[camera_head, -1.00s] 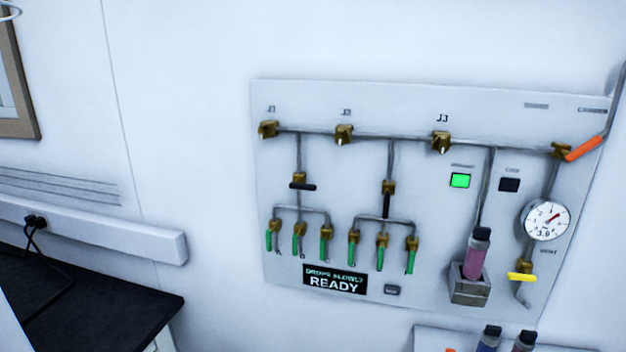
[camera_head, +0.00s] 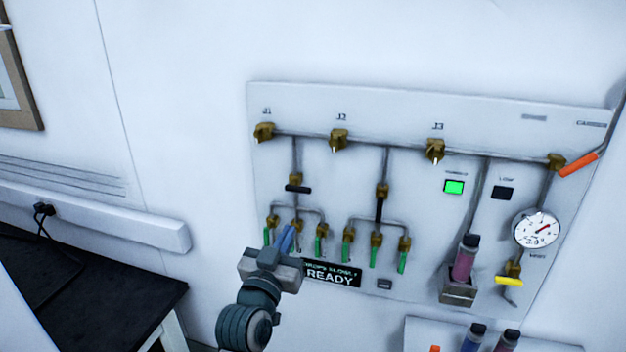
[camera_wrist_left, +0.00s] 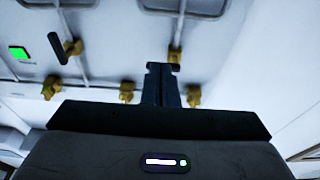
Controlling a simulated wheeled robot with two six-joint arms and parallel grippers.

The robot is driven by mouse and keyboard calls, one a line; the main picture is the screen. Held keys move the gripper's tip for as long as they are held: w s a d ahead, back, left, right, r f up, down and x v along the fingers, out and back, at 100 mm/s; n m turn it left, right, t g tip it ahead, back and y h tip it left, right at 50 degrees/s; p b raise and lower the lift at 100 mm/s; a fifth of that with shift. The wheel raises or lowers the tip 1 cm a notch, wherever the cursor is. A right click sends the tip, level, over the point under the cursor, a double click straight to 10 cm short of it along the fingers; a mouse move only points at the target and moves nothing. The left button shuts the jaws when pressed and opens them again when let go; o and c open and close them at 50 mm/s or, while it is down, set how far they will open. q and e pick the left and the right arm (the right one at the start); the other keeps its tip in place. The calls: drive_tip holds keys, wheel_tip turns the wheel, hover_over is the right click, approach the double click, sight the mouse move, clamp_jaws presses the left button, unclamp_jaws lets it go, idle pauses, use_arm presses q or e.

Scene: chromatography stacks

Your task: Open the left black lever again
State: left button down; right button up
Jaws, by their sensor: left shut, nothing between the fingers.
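The left black lever (camera_head: 298,188) lies horizontal on its brass valve below J1. The other black lever (camera_head: 379,208) hangs vertical below J2. My left gripper (camera_head: 288,236) is shut and empty, below the left black lever and in front of the green handles under it. In the left wrist view, my shut fingers (camera_wrist_left: 161,72) reach up close to a brass valve (camera_wrist_left: 175,53), with a small dark piece of the lever beside the tips. Whether they touch cannot be told. The other black lever (camera_wrist_left: 56,46) shows at left there. My right gripper is not in view.
Several green handles (camera_head: 348,244) hang below the black levers. A lit green button (camera_head: 454,187), a gauge (camera_head: 537,229), an orange lever (camera_head: 577,166), a yellow lever (camera_head: 509,281) and a pink vial (camera_head: 464,260) sit on the panel's right. A dark bench (camera_head: 100,300) stands at lower left.

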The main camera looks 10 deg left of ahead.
use_arm(q)
wheel_tip(320, 180, up, 8)
drive_tip(key=s+t, duration=0.1)
drive_tip(key=s, duration=0.1)
drive_tip(key=shift+s+f+t, duration=0.15)
drive_tip(key=shift+t, duration=0.15)
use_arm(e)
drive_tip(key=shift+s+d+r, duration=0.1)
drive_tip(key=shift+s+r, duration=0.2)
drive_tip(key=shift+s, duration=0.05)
use_arm(q)
drive_tip(key=shift+d, duration=0.1)
wheel_tip(320, 180, up, 3)
drive_tip(key=p, duration=0.2)
hover_over(299, 191)
drive_tip(key=s, duration=0.2)
drive_tip(key=f+b, duration=0.3)
drive_tip(key=b, duration=0.1)
drive_tip(key=shift+d+f, duration=0.2)
drive_tip(key=shift+d, duration=0.1)
drive_tip(key=shift+f, duration=0.25)
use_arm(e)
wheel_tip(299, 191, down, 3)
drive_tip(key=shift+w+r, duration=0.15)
use_arm(q)
drive_tip(key=shift+w, duration=0.1)
